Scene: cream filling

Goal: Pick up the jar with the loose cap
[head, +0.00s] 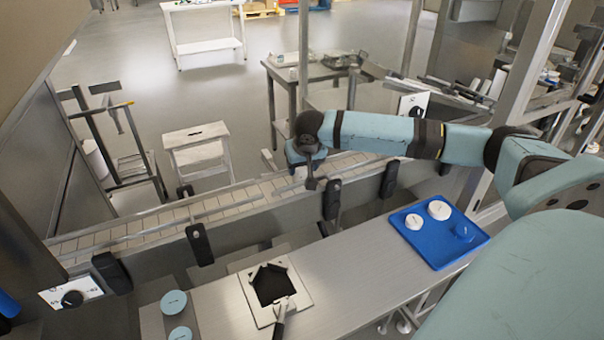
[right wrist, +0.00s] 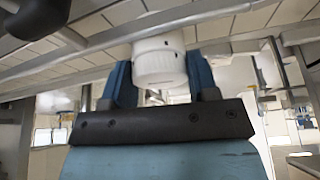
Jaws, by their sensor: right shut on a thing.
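My right gripper (head: 308,168) is over the conveyor in the head view, at the end of my arm coming from the right. In the right wrist view its two blue fingers (right wrist: 160,85) are shut on a white jar (right wrist: 159,60), one finger on each side. The jar shows a wider ribbed band near its middle. I cannot tell how its cap sits, or whether the jar is clear of the belt. In the head view the jar is mostly hidden by the gripper. My left gripper is not in view.
The conveyor (head: 130,232) has a metal rail and black sensor blocks (head: 199,244) along its near side. On the steel counter (head: 350,282), a blue tray (head: 447,252) holds white round items and a blue one. A white square frame with a dark opening (head: 250,300) and two light-blue discs (head: 174,302) are left.

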